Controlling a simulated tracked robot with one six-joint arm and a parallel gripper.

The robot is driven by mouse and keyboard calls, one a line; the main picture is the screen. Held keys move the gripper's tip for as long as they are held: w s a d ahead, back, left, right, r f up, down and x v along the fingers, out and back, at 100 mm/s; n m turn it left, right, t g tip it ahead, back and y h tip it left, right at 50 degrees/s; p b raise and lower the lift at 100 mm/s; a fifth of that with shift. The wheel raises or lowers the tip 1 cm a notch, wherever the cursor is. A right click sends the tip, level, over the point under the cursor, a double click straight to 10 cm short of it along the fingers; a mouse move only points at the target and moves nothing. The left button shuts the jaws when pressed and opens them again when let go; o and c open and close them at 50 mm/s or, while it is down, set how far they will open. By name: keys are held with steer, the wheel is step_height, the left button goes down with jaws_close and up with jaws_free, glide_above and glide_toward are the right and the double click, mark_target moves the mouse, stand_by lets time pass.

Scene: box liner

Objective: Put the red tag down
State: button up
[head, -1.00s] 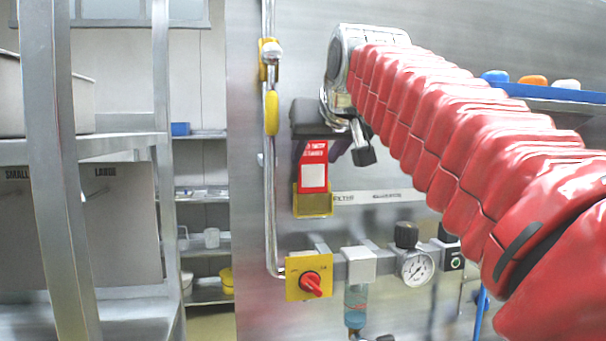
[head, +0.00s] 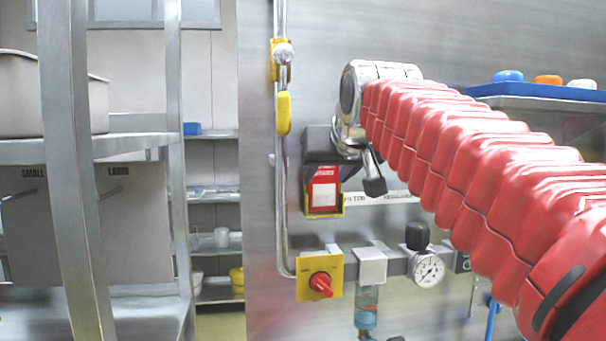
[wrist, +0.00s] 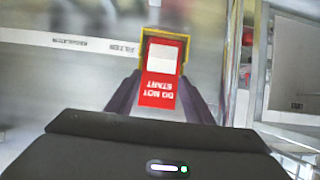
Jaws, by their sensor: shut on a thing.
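My gripper (head: 322,167) is shut on the red tag (head: 322,192), holding its upper end. The tag is a flat red card with a white panel and hangs upright. In the wrist view the tag (wrist: 158,80) sits between my dark fingers (wrist: 158,104), its "DO NOT START" lettering upside down. A yellow holder (head: 325,214) on the steel wall shows around the tag's lower end; it also borders the tag's far end in the wrist view (wrist: 145,36). I cannot tell whether the tag is inside the holder or just in front.
A vertical pipe with a yellow-handled valve (head: 284,113) runs left of the tag. Below are a red knob on a yellow plate (head: 320,277) and a pressure gauge (head: 428,270). A steel rack (head: 70,180) stands at left; a blue tray (head: 540,92) is at upper right.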

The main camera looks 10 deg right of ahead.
steer(key=o, duration=1.1)
steer(key=v, duration=1.2)
steer(key=shift+f, duration=0.1)
steer(key=s+f+g, duration=0.2)
steer(key=s+f, duration=0.3)
steer(key=f, duration=1)
steer(key=s+f+g, duration=0.2)
steer(key=s+f, duration=0.4)
steer(key=f, duration=0.9)
steer(key=s+f+g, duration=0.2)
steer(key=s+f, duration=0.3)
steer(key=f, duration=1)
steer(key=shift+s+a+f+g, duration=0.15)
steer(key=shift+s+f+g, duration=0.15)
steer(key=shift+s, duration=0.05)
